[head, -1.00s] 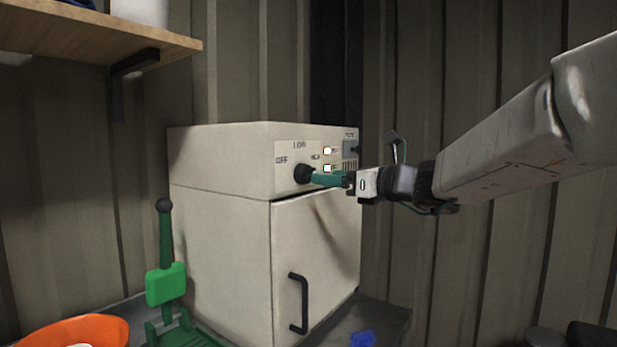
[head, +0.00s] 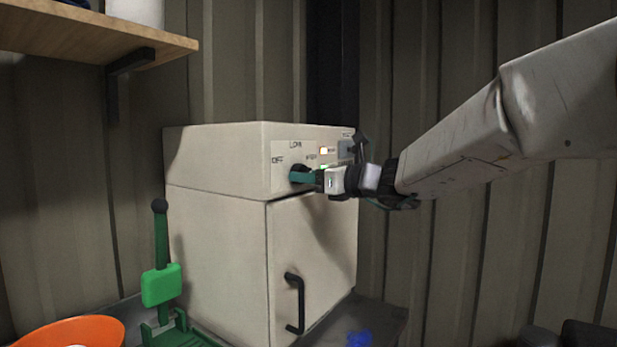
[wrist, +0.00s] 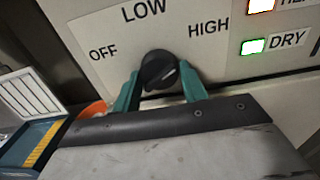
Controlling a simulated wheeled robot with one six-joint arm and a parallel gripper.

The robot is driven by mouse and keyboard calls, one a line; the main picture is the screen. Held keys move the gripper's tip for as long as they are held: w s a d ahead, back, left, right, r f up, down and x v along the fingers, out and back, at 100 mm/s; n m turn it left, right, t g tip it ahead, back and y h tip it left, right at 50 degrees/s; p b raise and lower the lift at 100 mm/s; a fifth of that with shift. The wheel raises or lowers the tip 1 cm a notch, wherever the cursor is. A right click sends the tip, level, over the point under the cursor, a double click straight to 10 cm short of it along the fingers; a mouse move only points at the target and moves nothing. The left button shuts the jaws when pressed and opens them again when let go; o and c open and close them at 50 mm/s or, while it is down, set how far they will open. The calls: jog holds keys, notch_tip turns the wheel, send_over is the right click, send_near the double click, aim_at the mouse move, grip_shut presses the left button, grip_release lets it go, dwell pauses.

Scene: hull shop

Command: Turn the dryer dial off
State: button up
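The dryer (head: 218,245) is a cream cabinet with a control panel at its upper front. Its black dial (wrist: 160,71) sits below and between the printed words OFF, LOW and HIGH in the wrist view. A faint pale mark shows on the dial's face, but I cannot clearly read which setting it points to. My gripper (wrist: 159,80) has its green fingers apart, one on each side of the dial. Whether they touch it is unclear. In the head view my gripper (head: 305,177) is at the panel and largely hides the dial.
A green DRY light (wrist: 253,46) and an amber light (wrist: 261,6) are lit on the panel. The dryer's black door handle (head: 297,303) is below. A green lever device (head: 161,285) and an orange bowl (head: 75,333) stand left. A wooden shelf (head: 100,35) hangs upper left.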

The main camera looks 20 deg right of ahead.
jog(key=shift+n, duration=0.3)
jog(key=shift+r+n, duration=0.1)
jog(key=shift+n, duration=11.6)
jog(key=o, duration=1)
jog(key=shift+c, duration=0.2)
